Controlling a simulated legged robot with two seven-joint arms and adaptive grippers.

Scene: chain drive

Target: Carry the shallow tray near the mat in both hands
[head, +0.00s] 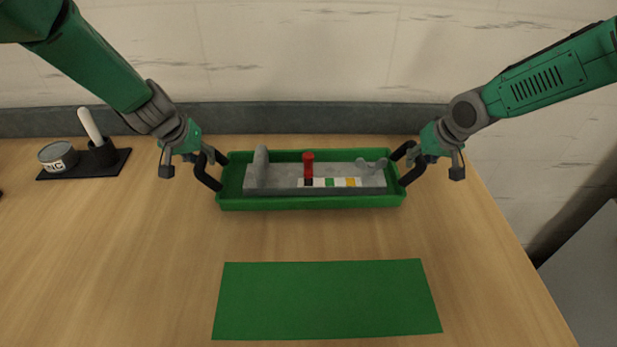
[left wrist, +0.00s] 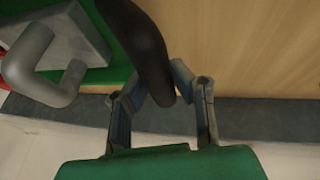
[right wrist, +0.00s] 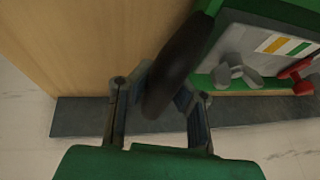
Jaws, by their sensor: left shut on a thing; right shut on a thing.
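The shallow green tray (head: 310,203) is behind the mat, with a black handle at each end. It looks level; I cannot tell whether it touches the table. My left gripper (head: 205,160) is shut on the left black handle, which shows between its fingers in the left wrist view (left wrist: 148,50). My right gripper (head: 412,160) is shut on the right handle, seen in the right wrist view (right wrist: 175,70). In the tray lies a grey block (head: 285,184) with a red peg (head: 308,164), coloured squares and a grey wing-shaped piece (head: 371,164). The green mat (head: 326,300) lies flat and empty in front.
A black base (head: 112,168) with a round tin (head: 58,157) and a white-handled tool (head: 90,126) in a dark holder stands at the left. A grey ledge and wall run behind the tray. The table's right edge slopes down the right side. The wood between tray and mat is clear.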

